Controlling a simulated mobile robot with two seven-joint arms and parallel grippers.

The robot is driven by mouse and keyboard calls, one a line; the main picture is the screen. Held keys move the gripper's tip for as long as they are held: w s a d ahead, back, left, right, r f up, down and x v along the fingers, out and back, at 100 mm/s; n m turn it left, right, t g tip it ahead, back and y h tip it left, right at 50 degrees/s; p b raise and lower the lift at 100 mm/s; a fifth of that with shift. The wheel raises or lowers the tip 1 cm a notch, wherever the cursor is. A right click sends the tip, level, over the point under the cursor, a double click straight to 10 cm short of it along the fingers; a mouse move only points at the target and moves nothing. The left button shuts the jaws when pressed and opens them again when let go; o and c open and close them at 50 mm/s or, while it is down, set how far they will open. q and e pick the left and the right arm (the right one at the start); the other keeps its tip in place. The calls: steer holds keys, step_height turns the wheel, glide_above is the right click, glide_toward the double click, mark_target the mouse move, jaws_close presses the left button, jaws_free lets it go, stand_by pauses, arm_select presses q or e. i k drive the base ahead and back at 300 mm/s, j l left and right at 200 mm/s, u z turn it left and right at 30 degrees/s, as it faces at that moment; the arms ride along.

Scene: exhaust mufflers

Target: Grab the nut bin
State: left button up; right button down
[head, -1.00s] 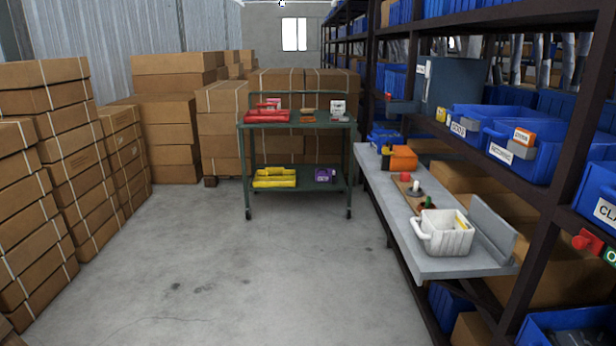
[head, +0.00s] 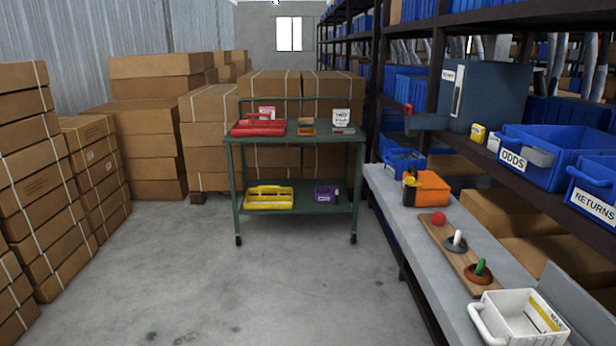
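No label that reads as nut bin can be made out, so I cannot tell for sure which container it is. A white bin (head: 490,318) with a side handle and a yellow label stands on the grey bench at the lower right. A small purple bin (head: 326,193) sits on the lower shelf of the green cart, with a yellow tray (head: 268,198) beside it. A red tray (head: 259,127) and a white container (head: 341,118) are on the cart's top. Neither of my grippers is in view.
The green cart (head: 290,217) stands ahead. Blue bins labelled ODDS (head: 542,150) and RETURNS (head: 594,188) sit above. Cartons line the left. The middle floor is clear.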

mark_target(397, 162)
steer(key=i, duration=2.4)
steer(key=i+z, duration=0.1)
steer(key=i, duration=0.4)
steer(key=i+j+z, duration=0.1)
steer(key=i, duration=0.45)
steer(key=z, duration=1.25)
